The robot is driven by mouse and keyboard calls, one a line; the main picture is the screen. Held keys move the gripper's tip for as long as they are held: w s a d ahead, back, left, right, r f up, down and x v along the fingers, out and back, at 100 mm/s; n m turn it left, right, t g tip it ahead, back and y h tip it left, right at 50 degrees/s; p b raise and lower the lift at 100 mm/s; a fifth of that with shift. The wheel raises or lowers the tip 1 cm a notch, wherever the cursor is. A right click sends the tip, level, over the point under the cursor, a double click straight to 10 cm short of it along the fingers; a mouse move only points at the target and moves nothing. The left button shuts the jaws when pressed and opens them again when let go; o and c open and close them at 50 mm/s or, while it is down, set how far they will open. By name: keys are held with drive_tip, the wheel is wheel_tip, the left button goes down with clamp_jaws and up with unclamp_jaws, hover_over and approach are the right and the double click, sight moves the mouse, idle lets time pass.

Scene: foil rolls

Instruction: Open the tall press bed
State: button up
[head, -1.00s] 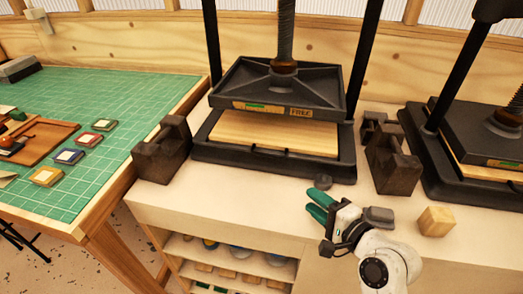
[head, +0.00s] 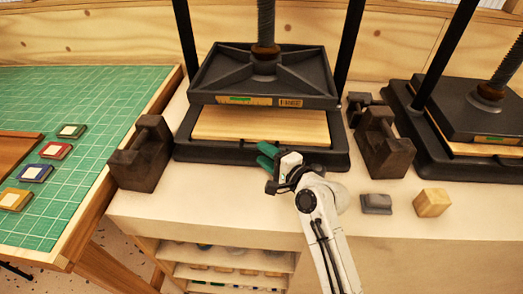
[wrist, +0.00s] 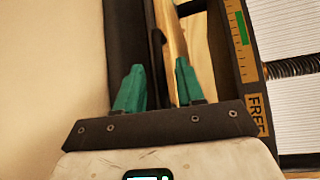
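A thin dark bar, seemingly a handle (wrist: 157,45), runs along the bed's front edge. My gripper (head: 266,154) is at the front of the base. Its green fingers (wrist: 159,76) are apart and empty, with the bar ahead between them; contact cannot be told.
Dark iron weights flank the press at left (head: 140,155) and right (head: 385,145). A second press (head: 470,105) stands further right. A grey block (head: 376,203) and a wooden cube (head: 433,202) lie on the pale bench (head: 160,208). A green cutting mat (head: 90,95) is at left.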

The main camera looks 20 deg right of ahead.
drive_tip(key=shift+x, duration=0.9)
clamp_jaws()
